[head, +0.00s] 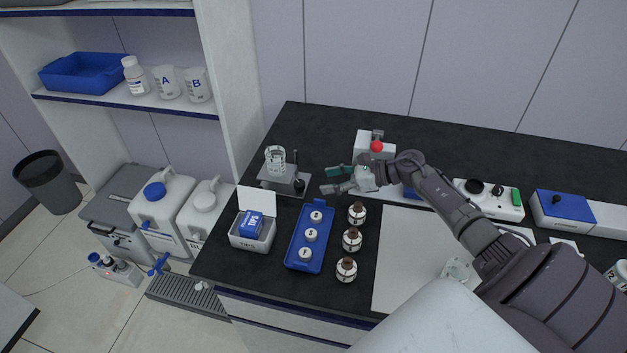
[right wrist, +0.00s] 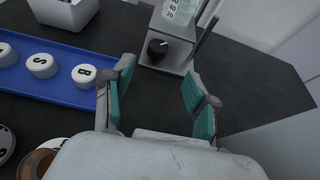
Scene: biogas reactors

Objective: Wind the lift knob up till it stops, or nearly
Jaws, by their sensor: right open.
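The lift (head: 285,183) is a small grey stand at the back left of the black bench, with a clear graduated beaker (head: 275,158) on it. Its round black knob (right wrist: 158,47), with a white mark, faces me in the right wrist view; it also shows small in the head view (head: 299,185). My right gripper (head: 328,180) is open and empty, to the right of the lift. In the right wrist view its teal-padded fingers (right wrist: 157,85) point toward the knob, which lies beyond the tips, apart from them. My left gripper is out of view.
A blue tray (head: 290,259) with lettered white caps lies in front of the lift, beside brown bottles (head: 352,240). A tips box (head: 240,235) stands at the left. A thin dark rod (right wrist: 207,42) rises beside the lift. A device with a red button (head: 376,146) stands behind my gripper.

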